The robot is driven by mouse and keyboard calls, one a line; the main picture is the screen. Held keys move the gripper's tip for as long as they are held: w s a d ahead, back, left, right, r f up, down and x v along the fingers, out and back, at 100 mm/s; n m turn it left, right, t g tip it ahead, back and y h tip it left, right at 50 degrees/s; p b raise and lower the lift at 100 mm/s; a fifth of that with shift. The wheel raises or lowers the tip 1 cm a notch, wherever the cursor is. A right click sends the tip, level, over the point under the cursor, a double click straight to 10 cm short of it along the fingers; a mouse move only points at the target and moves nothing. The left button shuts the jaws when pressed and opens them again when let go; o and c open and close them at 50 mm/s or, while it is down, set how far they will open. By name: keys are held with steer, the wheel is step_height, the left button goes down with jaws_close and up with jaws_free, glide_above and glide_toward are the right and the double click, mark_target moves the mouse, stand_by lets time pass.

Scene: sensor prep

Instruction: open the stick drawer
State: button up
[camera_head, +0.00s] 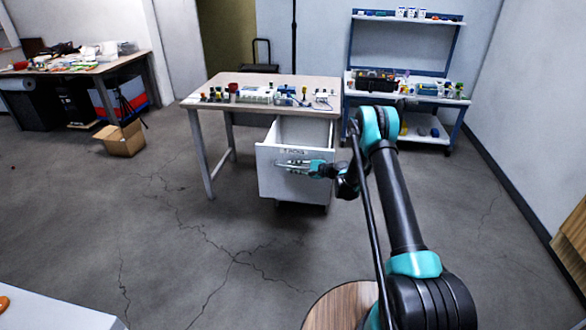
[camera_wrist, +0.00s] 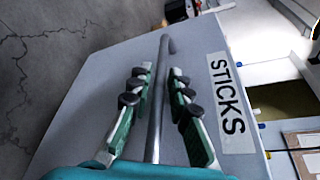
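The stick drawer (camera_head: 275,185) is a white drawer under the wooden table, and it stands pulled well out, with its hollow inside (camera_head: 305,130) showing. Its front also fills the wrist view, with a label (camera_wrist: 229,105) reading "STICKS". A grey bar handle (camera_wrist: 156,105) runs along the front beside the label. My gripper (camera_head: 290,164) is at the drawer front in the head view. In the wrist view its two green and white fingers (camera_wrist: 157,92) lie on either side of the handle, with a gap on both sides, so it is open around the bar.
The table (camera_head: 265,82) above carries several small bottles and parts. A blue shelf bench (camera_head: 407,92) stands to its right, a cluttered bench (camera_head: 95,68) to its left. A cardboard box (camera_head: 122,140) lies on the floor. The cracked floor (camera_head: 190,250) before the drawer is clear.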

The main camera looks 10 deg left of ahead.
steer(key=v, duration=1.2)
steer(key=s+d+r+n+g+h, duration=0.1)
steer(key=s+d+r+n+h, duration=0.25)
steer(key=s+r, duration=0.45)
steer(key=s+d+r+n+h, duration=0.2)
steer(key=s+d+r+h, duration=0.3)
steer(key=s, duration=0.4)
steer(key=s+d+n+h, duration=0.1)
steer(key=s+d, duration=0.3)
steer(key=s, duration=0.5)
steer(key=s+d+n+h, duration=0.2)
steer(key=s+d, duration=0.3)
steer(key=s, duration=0.4)
steer(key=s+d+n+h, duration=0.2)
steer(key=s+d+h, duration=0.1)
steer(key=s, duration=0.7)
steer(key=shift+d+r, duration=0.15)
steer(key=shift+d, duration=0.5)
steer(key=shift+a, duration=0.1)
